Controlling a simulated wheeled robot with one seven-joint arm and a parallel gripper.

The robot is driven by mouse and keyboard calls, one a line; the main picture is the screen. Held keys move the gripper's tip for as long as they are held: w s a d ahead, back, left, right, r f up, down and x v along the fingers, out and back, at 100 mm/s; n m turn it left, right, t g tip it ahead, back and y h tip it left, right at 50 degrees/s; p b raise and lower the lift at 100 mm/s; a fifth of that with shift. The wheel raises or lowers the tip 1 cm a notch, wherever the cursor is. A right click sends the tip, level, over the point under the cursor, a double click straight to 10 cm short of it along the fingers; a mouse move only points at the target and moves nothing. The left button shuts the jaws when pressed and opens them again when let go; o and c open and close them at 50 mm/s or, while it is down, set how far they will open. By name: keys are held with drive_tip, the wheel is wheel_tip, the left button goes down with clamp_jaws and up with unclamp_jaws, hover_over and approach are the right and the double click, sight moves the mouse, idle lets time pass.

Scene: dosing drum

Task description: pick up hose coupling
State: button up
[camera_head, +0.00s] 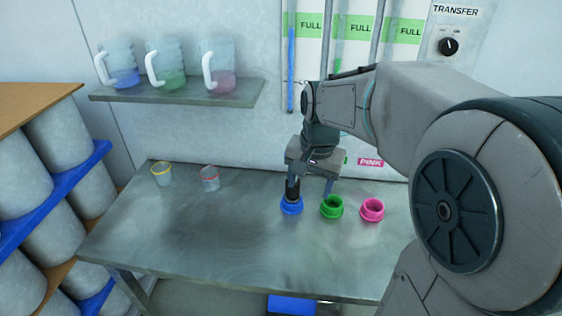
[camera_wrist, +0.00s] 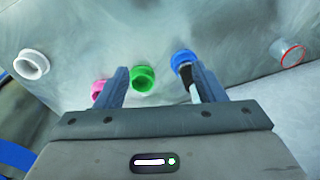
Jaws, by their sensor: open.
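My gripper (camera_head: 311,188) points down over the table. In the wrist view its two fingers (camera_wrist: 163,86) stand apart with nothing clearly held between them. A dark upright piece (camera_head: 292,188), possibly the hose coupling, rises at the blue ring (camera_head: 291,206). In the wrist view a dark and white piece (camera_wrist: 187,84) shows beside the right finger, close to the blue ring (camera_wrist: 182,59). I cannot tell whether it touches the finger. The green ring (camera_head: 332,208) shows between the fingers in the wrist view (camera_wrist: 143,78). The pink ring (camera_head: 372,209) is partly hidden there by the left finger.
A white ring (camera_wrist: 31,64) shows only in the wrist view. Two small clear cups, one yellow-rimmed (camera_head: 162,175) and one red-rimmed (camera_head: 210,179), stand on the metal table (camera_head: 190,245). A shelf (camera_head: 180,93) holds three jugs. The table's left front is clear.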

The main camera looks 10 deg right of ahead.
drive_tip(key=w+m+g+p, duration=0.1)
drive_tip(key=w+m+p, duration=0.35)
drive_tip(key=w, duration=0.85)
drive_tip(key=shift+m, duration=0.95)
drive_tip(key=f, duration=0.9)
drive_tip(key=shift+w+d, duration=0.15)
drive_tip(key=shift+w, duration=0.25)
drive_tip(key=shift+w+a+f+p, duration=0.1)
drive_tip(key=shift+f+p, duration=0.1)
drive_tip(key=shift+f, duration=0.65)
drive_tip(key=shift+s+a+f+p, duration=0.1)
drive_tip(key=shift+f+p, duration=0.15)
drive_tip(key=shift+f, duration=0.6)
drive_tip(key=shift+w+a+f+p, duration=0.1)
drive_tip(key=shift+f+p, duration=0.1)
drive_tip(key=shift+f, duration=0.65)
clamp_jaws()
drive_tip(key=shift+r, duration=0.15)
drive_tip(key=shift+r+b, duration=0.3)
drive_tip(key=shift+r, duration=0.35)
drive_tip(key=r, duration=0.1)
drive_tip(key=r+b, duration=0.1)
drive_tip(key=shift+d+r, duration=0.2)
drive_tip(key=shift+r, duration=0.2)
drive_tip(key=s+d+r+b, duration=0.2)
drive_tip(key=d+r, duration=0.4)
drive_tip(key=d, duration=0.5)
drive_tip(key=shift+s+r, duration=0.35)
drive_tip(key=shift+s, duration=0.3)
